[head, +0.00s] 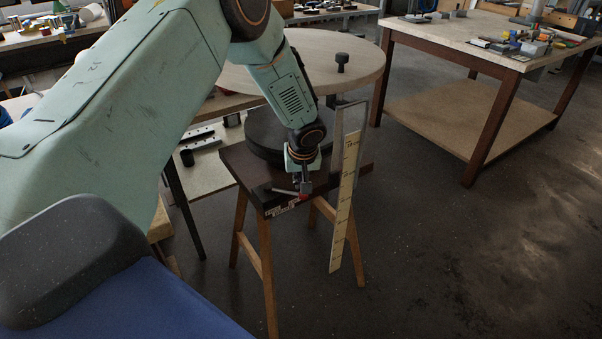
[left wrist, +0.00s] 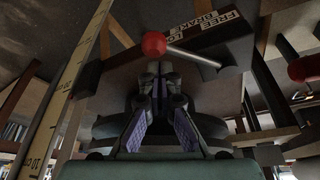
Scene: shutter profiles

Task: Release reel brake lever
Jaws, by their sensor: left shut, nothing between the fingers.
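The reel brake lever (head: 283,191) is a short grey rod with a red ball knob (head: 303,197), on the front edge of a dark wooden stand. In the left wrist view the red knob (left wrist: 154,44) is at the near end of the lever rod (left wrist: 195,56), which runs right below a FREE / BRAKE label (left wrist: 213,29). My left gripper (head: 305,187) is right at the knob. In the left wrist view its fingertips (left wrist: 160,70) are together just below the knob, with nothing between them; whether they touch it I cannot tell. My right gripper is not in view.
A large round wooden disc (head: 318,50) with a black knob (head: 342,62) stands behind, above a dark round drum (head: 262,130). A marked pale strip (head: 344,205) hangs at the stand's right side. A workbench (head: 455,35) stands at back right. The floor at right is clear.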

